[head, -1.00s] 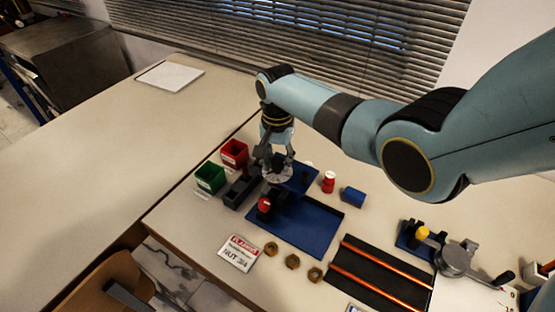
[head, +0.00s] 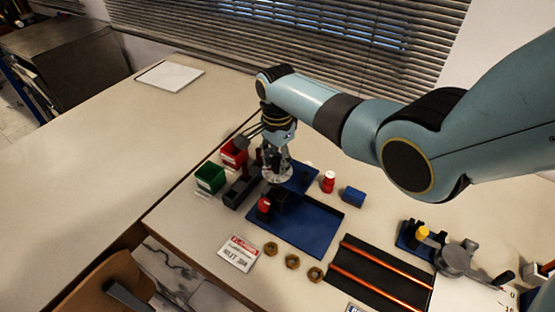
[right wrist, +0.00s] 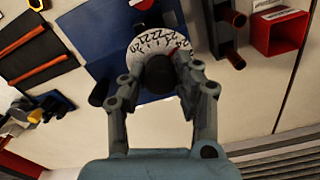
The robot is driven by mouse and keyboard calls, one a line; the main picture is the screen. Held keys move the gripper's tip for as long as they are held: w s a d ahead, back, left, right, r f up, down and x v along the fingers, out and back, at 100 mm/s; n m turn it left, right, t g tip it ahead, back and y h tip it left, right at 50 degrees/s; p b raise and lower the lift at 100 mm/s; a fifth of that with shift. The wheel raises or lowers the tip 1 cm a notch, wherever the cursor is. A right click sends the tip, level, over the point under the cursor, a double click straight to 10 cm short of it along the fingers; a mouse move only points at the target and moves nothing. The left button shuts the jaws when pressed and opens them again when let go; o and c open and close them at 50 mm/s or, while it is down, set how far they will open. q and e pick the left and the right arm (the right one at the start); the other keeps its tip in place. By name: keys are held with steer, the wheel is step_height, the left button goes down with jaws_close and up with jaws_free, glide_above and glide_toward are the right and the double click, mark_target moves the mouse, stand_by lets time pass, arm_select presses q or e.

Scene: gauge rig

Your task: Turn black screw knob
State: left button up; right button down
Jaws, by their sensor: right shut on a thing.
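The black screw knob (right wrist: 160,76) stands in front of a white numbered dial (right wrist: 138,50) in the right wrist view. A small red mark shows on the dial beside the knob. My right gripper (right wrist: 158,90) has a finger on each side of the knob and is shut on it. In the head view my right gripper (head: 276,160) points down at the dial (head: 278,178) on the gauge rig, and its fingers hide the knob. The rig stands at the back left of a blue tray (head: 312,230). My left gripper is not in view.
A red bin (head: 234,151) and a green bin (head: 210,178) stand left of the rig. A red bottle (head: 328,182) and a blue cylinder (head: 353,196) are to its right. Several nuts (head: 292,261) and a label card (head: 239,253) lie in front. The left table is mostly clear.

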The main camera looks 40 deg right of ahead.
mark_target(277, 160)
stand_by(0.3)
steer(key=c, duration=1)
jaws_free()
steer(key=shift+o, duration=0.2)
steer(key=shift+r, duration=0.1)
step_height(277, 160, up, 12)
